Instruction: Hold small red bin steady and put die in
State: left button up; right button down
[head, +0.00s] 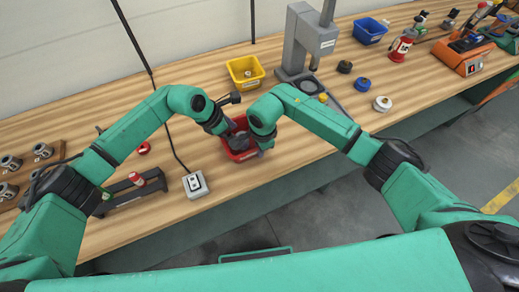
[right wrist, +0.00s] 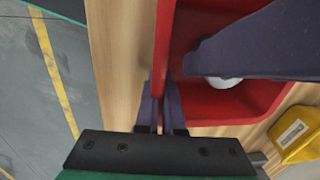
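The small red bin (head: 240,154) stands near the front edge of the wooden bench, partly hidden by my two grippers. In the right wrist view its near wall (right wrist: 164,40) runs between the fingers of my right gripper (right wrist: 161,112), which look closed on it. My left gripper (head: 228,128) reaches into the bin from above. Its dark finger crosses the right wrist view. A round, pale metallic piece, apparently the die (right wrist: 222,82), shows under that finger inside the bin. I cannot tell whether the left fingers still grip it.
A yellow bin (head: 245,73) and a grey press (head: 304,45) stand behind. A switch box (head: 195,185) and a dark rack (head: 135,193) lie to the left. Blue, white and black round pieces sit to the right. Bare bench lies beside the red bin.

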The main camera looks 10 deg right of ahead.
pick_arm(q)
jog(key=shift+a+f, duration=0.1)
pick_arm(e)
jog(key=shift+s+d+f, duration=0.1)
jog(key=shift+s+f, duration=0.05)
jog(key=shift+f, duration=0.05)
pick_arm(q)
jog(key=v, duration=1.2)
pick_arm(e)
jog(key=c, duration=1)
grip_release()
jog(key=shift+s+r, duration=0.1)
pick_arm(q)
jog(key=shift+s, duration=0.15)
pick_arm(e)
jog(key=shift+o, duration=0.2)
jog(key=shift+w, duration=0.25)
jog(key=shift+r, duration=0.1)
